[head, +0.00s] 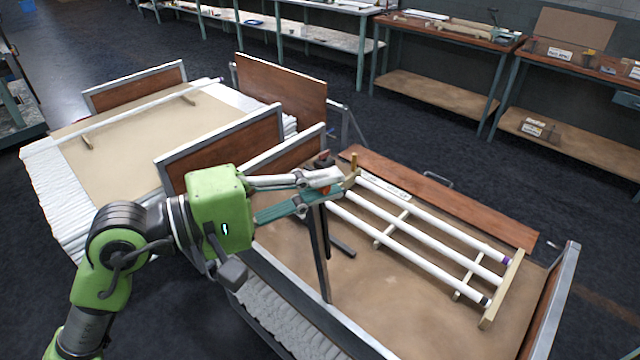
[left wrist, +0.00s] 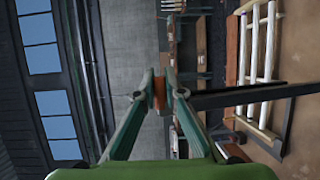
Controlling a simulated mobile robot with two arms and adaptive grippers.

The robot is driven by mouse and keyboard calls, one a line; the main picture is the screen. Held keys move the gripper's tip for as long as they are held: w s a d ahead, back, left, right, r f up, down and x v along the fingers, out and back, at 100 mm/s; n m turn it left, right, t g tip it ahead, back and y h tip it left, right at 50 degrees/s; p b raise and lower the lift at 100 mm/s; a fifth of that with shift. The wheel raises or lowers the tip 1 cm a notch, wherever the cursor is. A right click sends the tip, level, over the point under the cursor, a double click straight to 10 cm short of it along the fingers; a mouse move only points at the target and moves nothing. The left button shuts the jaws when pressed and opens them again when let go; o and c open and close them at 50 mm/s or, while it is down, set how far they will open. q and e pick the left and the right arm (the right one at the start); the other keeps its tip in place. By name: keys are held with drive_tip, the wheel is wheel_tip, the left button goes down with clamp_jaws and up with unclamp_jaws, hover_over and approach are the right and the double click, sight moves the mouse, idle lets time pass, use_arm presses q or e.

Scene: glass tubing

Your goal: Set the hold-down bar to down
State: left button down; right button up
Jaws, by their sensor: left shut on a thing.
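The hold-down bar (head: 321,255) is a dark, thin bar standing roughly upright at the left end of the open crate (head: 390,315). In the left wrist view the dark bar (left wrist: 250,96) runs off to the right from the fingertips. My left gripper (head: 338,182) is at its upper end. In the left wrist view its fingers (left wrist: 160,90) are shut on the orange-red grip (left wrist: 159,93) of the bar. The fingers partly hide the bar's top in the head view. My right gripper is not in view.
White glass tubes (head: 425,235) lie on a wooden rack in the crate, right of the bar. A brown board (head: 440,195) lies along the crate's far side. A second crate (head: 150,125) stands at left. Benches (head: 440,35) line the back. The crate's near floor is clear.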

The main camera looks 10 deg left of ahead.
use_arm(q)
drive_tip(key=w+d+f+g+y, duration=0.1)
drive_tip(key=w+d+f+y, duration=0.1)
drive_tip(key=w+d, duration=0.6)
drive_tip(key=w+d+f+n+g+y+b, duration=0.1)
drive_tip(key=w+d+f+g+y, duration=0.1)
drive_tip(key=w+d, duration=0.6)
drive_tip(key=shift+w+d+f+n, duration=0.3)
drive_tip(key=shift+w+f, duration=0.2)
drive_tip(key=shift+w, duration=2.95)
